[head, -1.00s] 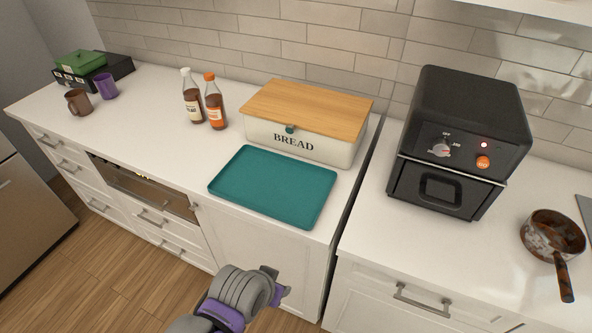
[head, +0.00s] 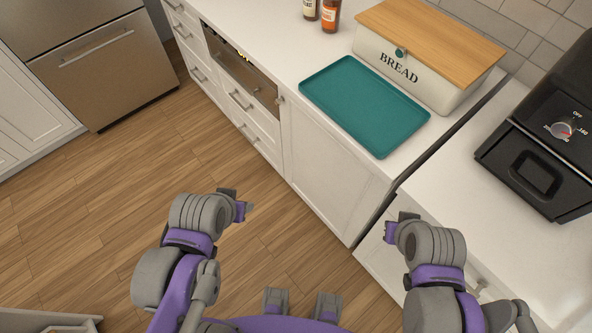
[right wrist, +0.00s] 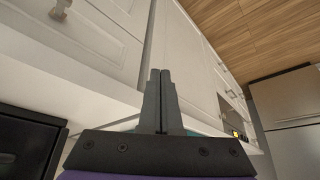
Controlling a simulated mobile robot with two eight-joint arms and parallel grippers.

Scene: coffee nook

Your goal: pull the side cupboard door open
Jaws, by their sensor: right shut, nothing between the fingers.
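The side cupboard door (head: 325,160) is a white framed panel below the teal tray, and it looks closed. A small knob (head: 281,99) sits at its upper left corner in the head view. The door also shows in the right wrist view (right wrist: 187,60), behind my fingers. My right gripper (head: 391,230) is shut and empty, in front of the cabinets near the door's right side; its fingertips show together in the right wrist view (right wrist: 160,72). My left gripper (head: 243,206) is over the floor, apart from the door; its finger gap is unclear.
A teal tray (head: 365,105) and a bread box (head: 410,70) stand on the counter above the door. Drawers (head: 240,100) lie left of the door. The wood floor (head: 110,210) before them is clear.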

